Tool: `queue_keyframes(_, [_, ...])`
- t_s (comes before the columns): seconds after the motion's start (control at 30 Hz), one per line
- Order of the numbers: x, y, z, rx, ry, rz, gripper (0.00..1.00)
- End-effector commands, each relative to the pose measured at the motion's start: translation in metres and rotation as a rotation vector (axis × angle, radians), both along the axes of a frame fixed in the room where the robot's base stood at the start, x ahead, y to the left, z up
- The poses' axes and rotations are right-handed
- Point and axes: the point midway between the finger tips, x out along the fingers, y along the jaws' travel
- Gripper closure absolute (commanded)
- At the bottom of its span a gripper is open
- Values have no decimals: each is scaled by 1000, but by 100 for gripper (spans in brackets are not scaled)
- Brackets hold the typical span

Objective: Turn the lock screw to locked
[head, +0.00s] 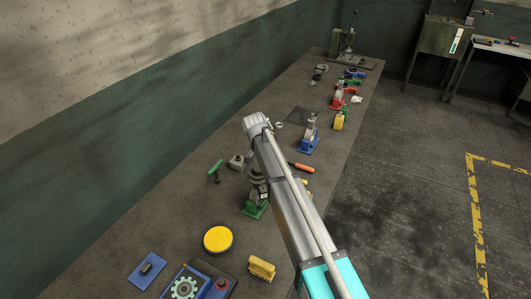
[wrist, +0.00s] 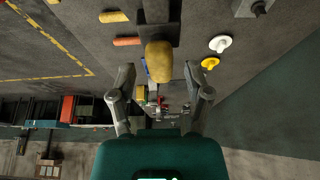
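In the wrist view my gripper (wrist: 159,72) has its two fingers spread wide apart. A rounded tan-yellow piece (wrist: 158,60) shows between the fingertips, with clear gaps on both sides and no finger visibly touching it. A dark upright part (wrist: 161,17) adjoins it above in the picture. I cannot tell whether this piece is the lock screw, or its turned position. In the head view a fixture with a green base (head: 256,209) stands beside my arm, its dark upper part partly hidden. My fingers cannot be made out clearly there.
A fixture on a blue base (head: 309,145), an orange handle (head: 302,167) and a yellow bottle (head: 339,121) stand farther along the bench. A yellow round lid (head: 218,239) and a yellow brush-like block (head: 261,268) lie nearer. Bare bench (head: 165,222) shows on the left.

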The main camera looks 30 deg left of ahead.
Motion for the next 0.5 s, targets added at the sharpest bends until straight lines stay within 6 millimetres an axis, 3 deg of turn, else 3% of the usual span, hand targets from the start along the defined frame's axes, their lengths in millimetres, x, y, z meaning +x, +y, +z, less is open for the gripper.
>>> queue_keyframes(0.5, [-1, 0, 0, 0, 1, 7, 34])
